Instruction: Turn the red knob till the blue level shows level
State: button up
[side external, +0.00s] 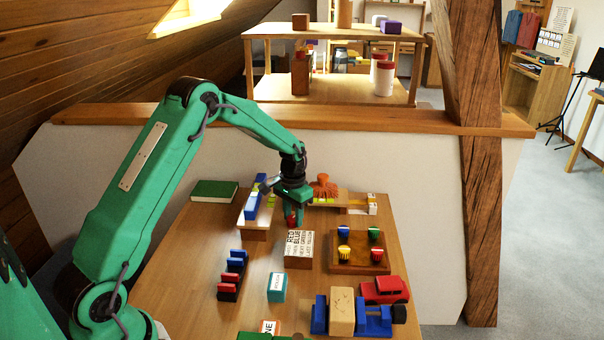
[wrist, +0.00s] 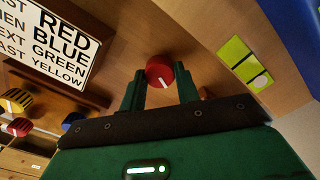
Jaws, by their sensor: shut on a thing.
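The red knob (wrist: 160,72) has a white pointer line and sits on the wooden block. My gripper (wrist: 160,88) has one finger on each side of it and is shut on it. In the side view my gripper (side external: 292,212) points down, with a bit of the red knob (side external: 291,221) below it. The blue level (side external: 253,204) lies along the top of the block, left of my gripper. Its blue body (wrist: 298,35) also shows at the wrist view's top right corner. I cannot read its bubble or tell whether it is level.
A sign with colour words (side external: 298,244) stands close in front of my gripper. A board with several coloured knobs (side external: 359,256) is right of it. Yellow-green patches (wrist: 236,52) lie beside the knob.

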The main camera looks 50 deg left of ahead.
aim_at(293, 217)
jog(key=o, duration=1)
jog(key=shift+c, duration=0.2)
jog(key=shift+r, duration=0.2)
notch_tip(293, 217, up, 7)
jog(key=shift+r, duration=0.25)
